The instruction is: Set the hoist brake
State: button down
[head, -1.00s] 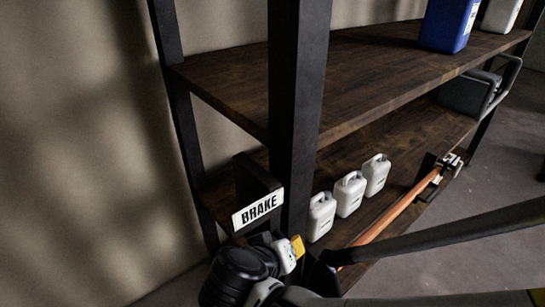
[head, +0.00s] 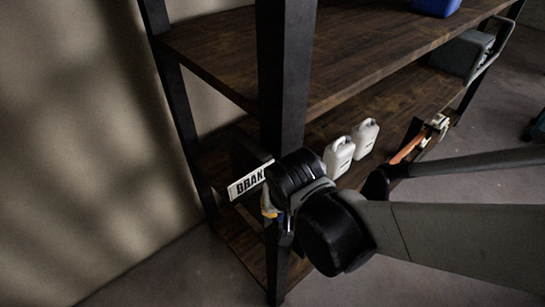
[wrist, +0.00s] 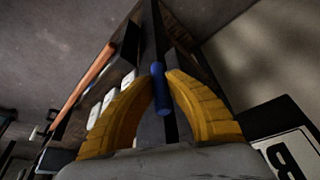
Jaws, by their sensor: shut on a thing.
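The white BRAKE sign (head: 248,183) is fixed near the shelf's front post in the head view, its right end covered by my arm. Part of the sign (wrist: 288,155) shows at the lower right of the wrist view. A blue handle (wrist: 160,92) stands between the yellow fingers of my gripper (wrist: 160,84) in the wrist view, and the gripper is shut on it. In the head view my gripper (head: 268,208) is just below the sign and mostly hidden by my wrist. The handle's mounting is hard to make out.
The dark shelf post (head: 285,75) stands right beside my wrist. White jugs (head: 349,148) and an orange bar (head: 408,148) are on the lower shelf to the right. A blue container (head: 435,6) is on the upper shelf. Bare floor lies at the lower left.

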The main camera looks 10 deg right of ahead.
dwell(0.4)
jog(key=c, duration=1.3)
grip_release()
jog(key=shift+f, duration=0.1)
jog(key=v, duration=1.2)
jog(key=d+f+t+b, duration=0.1)
jog(key=d+f+b, duration=0.5)
jog(key=f+b, duration=0.2)
jog(key=w+d+f+t+b, duration=0.1)
jog(key=d+f+b, duration=0.4)
jog(key=f+b, duration=0.4)
jog(key=shift+d+f+t, duration=0.25)
jog(key=shift+d+t, duration=0.05)
jog(key=shift+d, duration=0.1)
